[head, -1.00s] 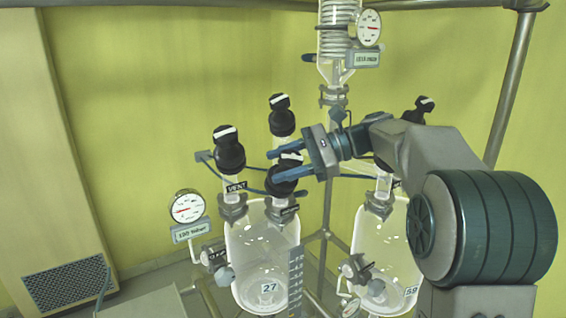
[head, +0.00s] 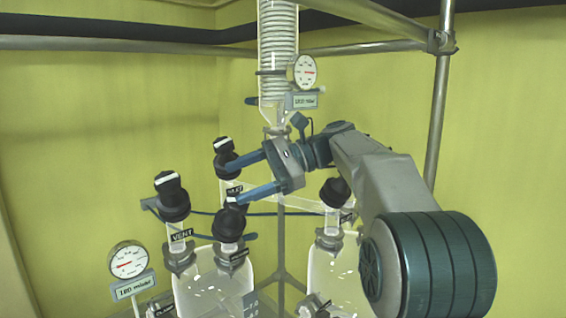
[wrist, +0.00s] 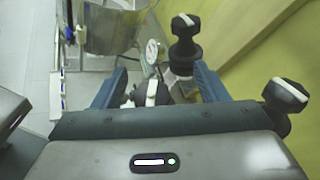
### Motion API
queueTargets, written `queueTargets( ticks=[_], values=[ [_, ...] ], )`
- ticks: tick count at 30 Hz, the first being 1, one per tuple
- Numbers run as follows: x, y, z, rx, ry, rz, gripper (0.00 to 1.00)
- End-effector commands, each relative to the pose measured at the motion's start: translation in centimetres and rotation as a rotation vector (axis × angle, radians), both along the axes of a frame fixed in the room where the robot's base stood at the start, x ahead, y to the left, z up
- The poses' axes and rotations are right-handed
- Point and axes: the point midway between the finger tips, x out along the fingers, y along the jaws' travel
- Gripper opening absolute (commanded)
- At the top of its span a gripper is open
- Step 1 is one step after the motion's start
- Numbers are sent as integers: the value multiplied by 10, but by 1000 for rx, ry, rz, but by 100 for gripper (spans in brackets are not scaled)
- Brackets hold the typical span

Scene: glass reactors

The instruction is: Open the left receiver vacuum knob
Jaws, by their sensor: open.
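The left receiver (head: 205,290) is a clear glass vessel with several black knobs on top. Its VENT knob (head: 170,195) stands on the left and another knob (head: 228,160) stands at the back. The front knob (head: 230,226) has a dark tag too small to read. My gripper (head: 232,184) is open and reaches in from the right, its lower fingertip overlapping the top of the front knob. In the wrist view, a white-striped black knob (wrist: 151,93) shows between my open fingers, partly hidden by the gripper body. I cannot tell whether they touch.
A gauge (head: 129,260) stands left of the receiver. A condenser coil (head: 278,60) with a second gauge (head: 302,72) rises behind. Another receiver (head: 335,275) with its own knob (head: 335,194) stands right, below my arm. Metal frame bars (head: 150,44) cross the top.

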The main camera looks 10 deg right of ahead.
Motion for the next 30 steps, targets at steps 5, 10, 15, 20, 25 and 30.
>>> queueTargets(
  ticks=[5,10,15,20,25,30],
  values=[
    [-9,-37,22,-1,-4,-3,67],
    [-15,-62,39,-1,-3,-1,67],
    [-19,-75,47,1,-2,1,67],
    [-20,-78,48,1,0,3,67],
    [-20,-78,48,0,0,1,67],
    [-21,-76,46,-8,-5,-3,67]
  ],
)
